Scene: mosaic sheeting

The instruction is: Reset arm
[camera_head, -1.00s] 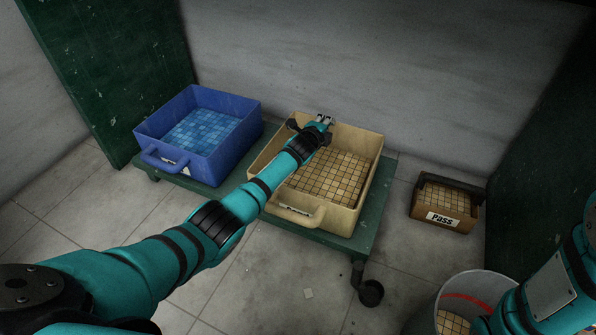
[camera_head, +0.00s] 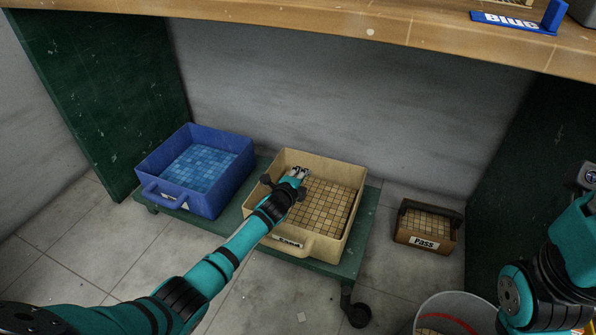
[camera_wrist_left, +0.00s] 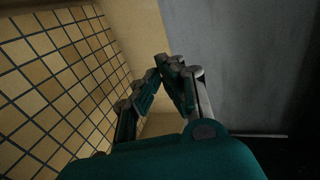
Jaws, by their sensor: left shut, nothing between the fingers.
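My left arm (camera_head: 232,252) reaches in from the lower left in the head view. Its gripper (camera_head: 299,171) is over the sand-coloured bin (camera_head: 346,238), near the bin's back left part. In the left wrist view the fingers (camera_wrist_left: 171,64) meet at the tips, with nothing between them. Tan tile sheeting (camera_wrist_left: 55,80) lies to their left, beside the bin's inner wall (camera_wrist_left: 137,30). My right arm (camera_head: 548,270) shows at the lower right of the head view; its gripper is not in view.
The blue bin (camera_head: 218,195) and the sand bin stand on a green wheeled cart (camera_head: 333,266). A brown "Pass" box (camera_head: 407,237) is on the floor. A white bucket (camera_head: 425,312) stands near my right arm. A wooden tabletop (camera_head: 300,27) with a "Blue" sign (camera_head: 512,23) runs overhead.

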